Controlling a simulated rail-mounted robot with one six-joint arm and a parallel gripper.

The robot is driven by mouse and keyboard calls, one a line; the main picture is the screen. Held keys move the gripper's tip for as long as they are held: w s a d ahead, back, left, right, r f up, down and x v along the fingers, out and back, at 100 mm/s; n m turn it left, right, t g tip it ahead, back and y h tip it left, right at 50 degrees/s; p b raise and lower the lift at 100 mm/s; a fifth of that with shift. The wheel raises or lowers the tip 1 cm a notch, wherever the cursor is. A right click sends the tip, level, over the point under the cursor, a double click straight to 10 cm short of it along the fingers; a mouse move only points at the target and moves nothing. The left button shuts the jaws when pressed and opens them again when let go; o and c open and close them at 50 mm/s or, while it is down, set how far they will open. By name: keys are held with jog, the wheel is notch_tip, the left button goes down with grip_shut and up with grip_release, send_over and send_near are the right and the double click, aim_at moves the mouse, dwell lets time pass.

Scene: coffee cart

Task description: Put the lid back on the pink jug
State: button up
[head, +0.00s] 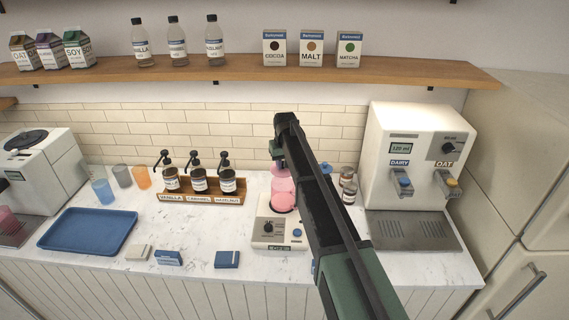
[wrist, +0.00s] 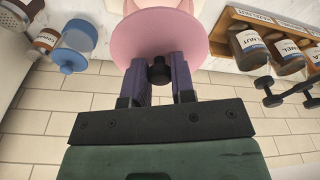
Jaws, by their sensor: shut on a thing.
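The pink jug (head: 283,199) stands upright on the white blender base (head: 277,230) in the head view, partly hidden behind my arm. My gripper (head: 279,160) is above it, pointing down. In the wrist view my gripper (wrist: 159,75) is shut on the black knob of the pink lid (wrist: 158,35). The lid is a round disc held by the fingers. Pink pointed edges show beyond the lid at the top of the wrist view. I cannot tell whether the lid touches the jug's rim.
A wooden rack (head: 203,194) of pump bottles stands left of the blender base. The milk dispenser (head: 417,150) and small jars (head: 349,192) are to the right. A blue tray (head: 88,231) lies at the left. Small boxes (head: 169,258) lie along the front. A shelf (head: 240,74) runs above.

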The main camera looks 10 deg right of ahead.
jog(key=shift+w+a+f, duration=0.1)
jog(key=shift+w+f, duration=0.05)
jog(key=shift+f, duration=0.15)
notch_tip(320, 180, down, 6)
jog(key=b, duration=0.6)
jog(key=shift+f+b, duration=0.15)
jog(key=shift+b, duration=0.25)
dwell(1.2)
jog(key=o, duration=1.5)
jog(key=shift+c, duration=0.2)
